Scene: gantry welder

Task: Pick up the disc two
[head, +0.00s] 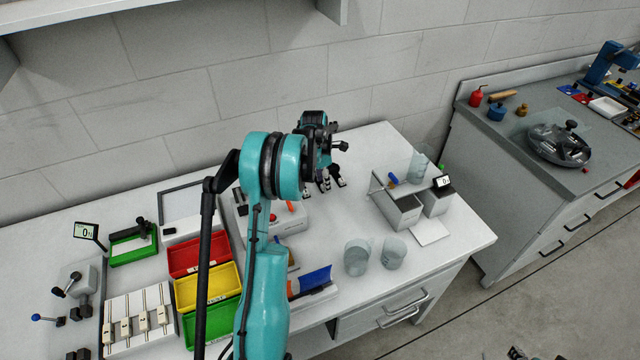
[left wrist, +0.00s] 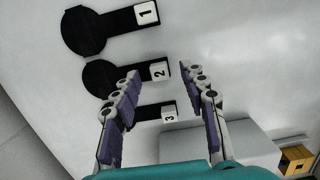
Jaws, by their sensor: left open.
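Three flat black discs with handles lie on the white table in the left wrist view, tagged 1, 2 and 3. Disc two (left wrist: 102,78) is the middle one, its handle pointing right to a white tag with a 2. My left gripper (left wrist: 165,78) is open and empty, its purple-padded fingers to either side of the tag 2 end in the picture. One finger covers part of disc two; whether they touch is unclear. Disc one (left wrist: 84,31) is above, disc three (left wrist: 150,113) below and partly hidden. The head view shows my left gripper (head: 328,182) near the wall.
Two glass beakers (head: 374,256), a scale (head: 432,202) and a grey block stand to the right. Red, yellow and green bins (head: 198,256) stand left. A grey box (left wrist: 215,143) lies near the gripper in the wrist view. Dark tips at the head view's lower edge may be my right gripper.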

